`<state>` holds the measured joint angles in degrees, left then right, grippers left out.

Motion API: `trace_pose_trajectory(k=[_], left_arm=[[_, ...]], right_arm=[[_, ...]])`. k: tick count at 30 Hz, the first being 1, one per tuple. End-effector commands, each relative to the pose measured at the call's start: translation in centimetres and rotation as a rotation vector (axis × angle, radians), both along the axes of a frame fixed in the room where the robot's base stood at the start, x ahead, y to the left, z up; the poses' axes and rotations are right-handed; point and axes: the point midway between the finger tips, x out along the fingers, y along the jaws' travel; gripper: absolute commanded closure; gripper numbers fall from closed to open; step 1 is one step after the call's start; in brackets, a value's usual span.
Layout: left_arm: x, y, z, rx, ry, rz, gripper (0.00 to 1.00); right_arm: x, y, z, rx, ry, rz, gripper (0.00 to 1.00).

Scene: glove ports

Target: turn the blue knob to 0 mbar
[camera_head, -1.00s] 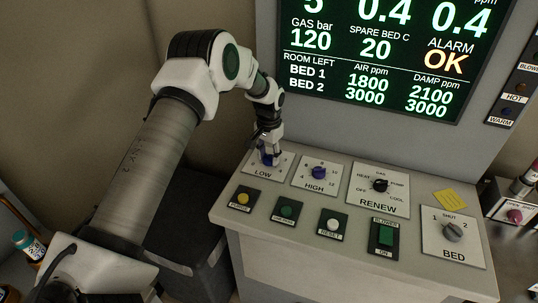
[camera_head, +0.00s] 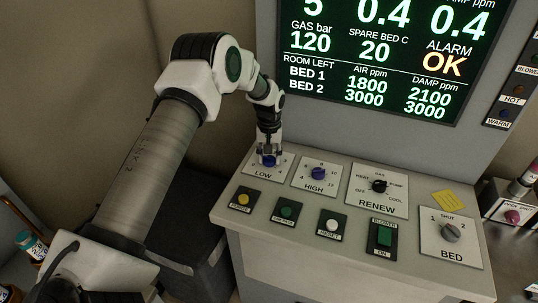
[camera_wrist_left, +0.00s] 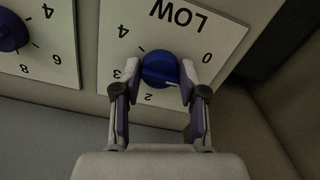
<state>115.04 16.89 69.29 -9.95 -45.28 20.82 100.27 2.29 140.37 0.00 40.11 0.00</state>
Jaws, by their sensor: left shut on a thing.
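The blue LOW knob (camera_head: 268,160) sits on a white dial plate (camera_head: 263,174) at the left end of the console. My left gripper (camera_head: 269,156) points down over it with one finger on each side. In the left wrist view the knob (camera_wrist_left: 160,68) is between the fingertips of my left gripper (camera_wrist_left: 160,75), which is shut on it. The plate appears upside down there, with 0 on the right and 2, 3 and 4 visible. A pale mark on the knob faces the right finger, between 2 and 0; the 1 is hidden. My right gripper is out of view.
A second blue knob, HIGH (camera_head: 319,174), is just right of LOW. The RENEW knob (camera_head: 379,186) and BED knob (camera_head: 450,232) are further right. Several buttons line the front, with the PURGE button (camera_head: 243,199) nearest. The screen (camera_head: 385,50) rises behind.

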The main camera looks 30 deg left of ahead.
Motion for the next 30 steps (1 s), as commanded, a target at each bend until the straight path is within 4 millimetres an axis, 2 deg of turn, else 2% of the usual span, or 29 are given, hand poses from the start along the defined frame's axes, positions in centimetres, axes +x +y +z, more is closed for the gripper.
trace_pose_trajectory(k=[15, 30], left_arm=[[0.07, 0.05, 0.0, 0.0, -0.003, 0.413, 0.93], [0.08, 0.09, -0.06, 0.0, -0.004, 0.529, 0.93]], right_arm=[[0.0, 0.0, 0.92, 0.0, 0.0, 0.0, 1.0], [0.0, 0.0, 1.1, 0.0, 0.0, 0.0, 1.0]])
